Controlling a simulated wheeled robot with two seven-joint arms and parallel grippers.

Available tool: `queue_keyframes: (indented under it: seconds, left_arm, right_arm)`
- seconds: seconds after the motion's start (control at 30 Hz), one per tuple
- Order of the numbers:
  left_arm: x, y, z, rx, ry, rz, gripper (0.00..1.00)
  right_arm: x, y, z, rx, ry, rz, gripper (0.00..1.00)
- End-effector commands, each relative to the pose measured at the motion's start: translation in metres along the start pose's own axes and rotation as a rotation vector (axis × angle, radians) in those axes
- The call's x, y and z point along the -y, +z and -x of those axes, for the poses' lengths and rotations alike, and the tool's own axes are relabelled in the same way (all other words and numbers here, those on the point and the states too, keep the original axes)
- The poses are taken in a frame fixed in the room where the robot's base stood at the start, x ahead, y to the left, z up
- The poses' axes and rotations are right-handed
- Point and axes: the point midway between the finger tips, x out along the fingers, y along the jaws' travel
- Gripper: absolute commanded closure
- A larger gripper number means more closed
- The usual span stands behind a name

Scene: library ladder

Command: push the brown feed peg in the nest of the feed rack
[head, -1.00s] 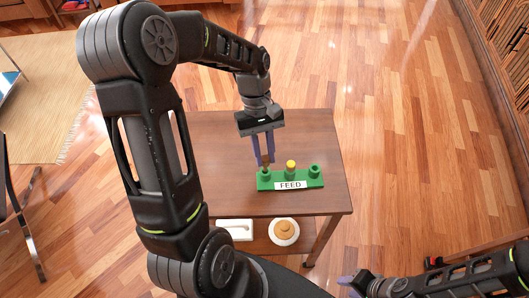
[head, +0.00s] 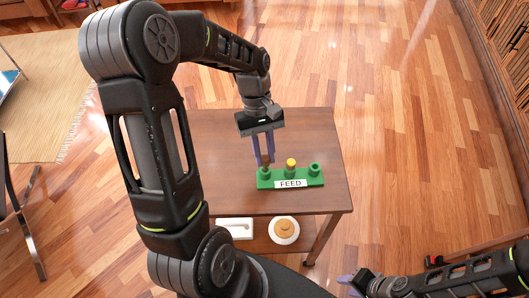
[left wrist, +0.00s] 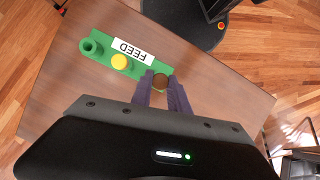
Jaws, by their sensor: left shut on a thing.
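The green feed rack (head: 290,184) with its white FEED label stands on the brown table. A yellow peg (head: 291,163) stands in its middle nest, and the right nest (head: 314,169) is empty. My left gripper (head: 264,162) is shut on the brown feed peg (head: 266,160) at the left nest. In the left wrist view the brown peg (left wrist: 160,80) shows between the fingertips, over the rack's end nest. How deep it sits is hidden by the fingers. My right gripper (head: 350,282) is at the bottom, apart from the table; its jaws are too small to judge.
The table (head: 225,140) has clear top around the rack. Its lower shelf holds a white box (head: 235,229) and a round tan item on a white plate (head: 285,243). Wooden floor is open to the right.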

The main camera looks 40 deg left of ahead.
Motion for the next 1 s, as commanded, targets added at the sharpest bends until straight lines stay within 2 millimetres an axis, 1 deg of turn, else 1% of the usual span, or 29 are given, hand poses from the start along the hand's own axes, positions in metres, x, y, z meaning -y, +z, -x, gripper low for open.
queue_keyframes:
  seconds: [0.47,1.0]
  left_arm:
    - [0.0,-0.0002,-0.0003,0.0,0.0,0.0,1.0]
    - [-0.0002,-0.0024,-0.0057,0.0,0.0,0.0,1.0]
  right_arm:
    - [0.0,0.0,-0.0001,0.0,0.0,0.0,0.64]
    - [-0.0006,0.0,-0.0017,0.0,0.0,0.0,0.64]
